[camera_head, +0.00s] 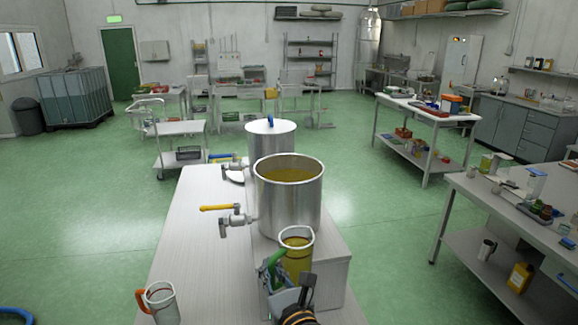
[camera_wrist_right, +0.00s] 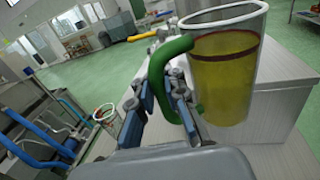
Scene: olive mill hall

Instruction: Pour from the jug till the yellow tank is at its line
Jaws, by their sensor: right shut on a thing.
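The open metal tank (camera_head: 284,208) with the yellow tap lever (camera_head: 217,208) stands on a raised block on the light table. Yellow liquid (camera_head: 290,174) shows inside below its rim; I cannot make out a line in it. My right gripper (camera_head: 279,279) is shut on the green handle (camera_wrist_right: 157,75) of a clear jug (camera_head: 298,237). The jug looks about upright, in front of the tank, and no stream shows. In the right wrist view, yellow liquid (camera_wrist_right: 222,85) fills much of the jug, just under a dark red band. My left gripper is not in view.
A second tank (camera_head: 270,142) with a lid and blue knob stands behind the open one. A clear jug with an orange handle (camera_head: 160,303) stands at the table's near left. The table's left part (camera_head: 190,240) is mostly clear. A side bench (camera_head: 490,205) holds several items.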

